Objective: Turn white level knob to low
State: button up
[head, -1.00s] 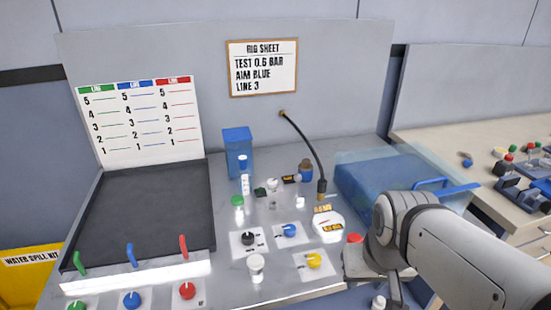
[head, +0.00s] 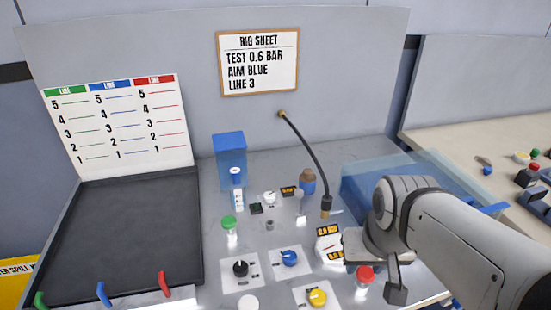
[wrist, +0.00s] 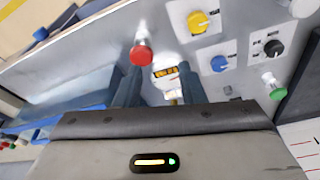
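A small white knob (head: 269,197) sits toward the back of the grey panel, beside a small orange-lit display (head: 290,191). I cannot read its setting, and I cannot make it out in the wrist view. Nothing is held. The gripper is well to the right of the white knob.
Black (head: 240,268), blue (head: 289,257) and yellow (head: 317,297) knobs stand at the front. A black hose (head: 310,150) hangs down behind the gauge. A blue translucent box (head: 365,190) is at the right.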

jog(key=shift+o, duration=0.7)
jog(key=o, duration=0.3)
jog(key=w+a+r+m+p, duration=0.1)
jog(key=w+a+r+m, duration=0.1)
jog(key=w, duration=0.6)
jog(key=shift+w+a+r+g, duration=0.2)
jog(key=shift+w+r+g, duration=0.1)
jog(key=shift+r, duration=0.2)
jog(key=m+g+p, duration=0.2)
jog(key=m+p, duration=0.1)
jog(key=m, duration=0.7)
send_over(269, 195)
notch_tip(269, 195, down, 9)
jog(key=shift+w+d+f, duration=0.1)
jog(key=shift+f, duration=0.4)
notch_tip(269, 195, down, 7)
jog(key=shift+f+p, duration=0.15)
jog(key=shift+p, duration=0.25)
